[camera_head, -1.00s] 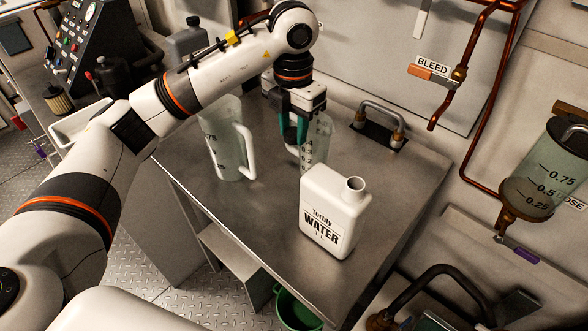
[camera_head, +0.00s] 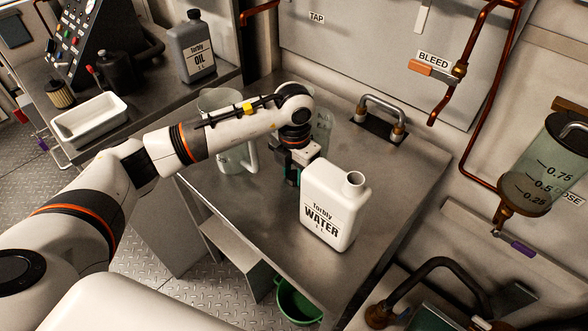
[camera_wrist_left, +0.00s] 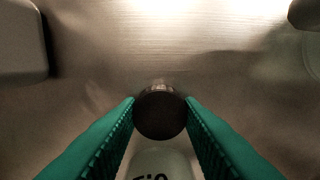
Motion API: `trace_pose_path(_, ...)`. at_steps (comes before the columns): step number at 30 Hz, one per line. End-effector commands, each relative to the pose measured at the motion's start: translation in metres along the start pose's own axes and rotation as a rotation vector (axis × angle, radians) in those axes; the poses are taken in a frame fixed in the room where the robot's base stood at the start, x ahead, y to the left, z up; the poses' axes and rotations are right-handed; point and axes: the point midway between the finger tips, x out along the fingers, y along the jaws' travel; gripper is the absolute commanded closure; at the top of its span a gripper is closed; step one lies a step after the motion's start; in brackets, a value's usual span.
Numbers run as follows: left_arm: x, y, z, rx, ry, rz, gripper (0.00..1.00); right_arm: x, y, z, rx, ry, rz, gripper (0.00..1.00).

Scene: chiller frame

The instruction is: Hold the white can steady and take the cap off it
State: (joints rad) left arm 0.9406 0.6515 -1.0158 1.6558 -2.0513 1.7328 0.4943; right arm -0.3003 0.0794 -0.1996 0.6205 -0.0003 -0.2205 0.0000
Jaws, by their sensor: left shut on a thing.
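The white can (camera_head: 335,205), labelled Torbly WATER, stands upright near the middle of the steel bench. Its round neck (camera_head: 355,179) is open, with no cap on it. My left gripper (camera_head: 293,178) points down just behind and left of the can, low over the bench; the can partly hides its fingers. In the left wrist view, a dark round cap (camera_wrist_left: 160,113) sits between the green fingertips, which are shut on it. Below it is a pale surface with dark print; I cannot tell what it is. My right gripper is out of view.
Clear jugs (camera_head: 240,160) stand behind my left arm. A metal handle (camera_head: 382,115) is fixed at the bench's back. A grey oil can (camera_head: 193,50) and a white tray (camera_head: 88,120) are on the left worktop. The bench right of the can is clear.

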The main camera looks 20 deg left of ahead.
Motion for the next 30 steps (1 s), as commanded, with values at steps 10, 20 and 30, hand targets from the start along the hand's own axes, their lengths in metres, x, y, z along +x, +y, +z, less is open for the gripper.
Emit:
trace_pose_path(10,0.002,0.0,0.0,-0.001,0.0,-0.001,0.54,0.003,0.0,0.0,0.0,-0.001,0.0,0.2)
trace_pose_path(20,0.0,0.0,0.0,-0.001,0.0,-0.001,0.45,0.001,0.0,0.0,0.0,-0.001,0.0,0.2)
trace_pose_path(30,-0.054,-0.001,-0.001,0.0,0.006,-0.003,0.45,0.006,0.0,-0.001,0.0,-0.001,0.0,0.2)
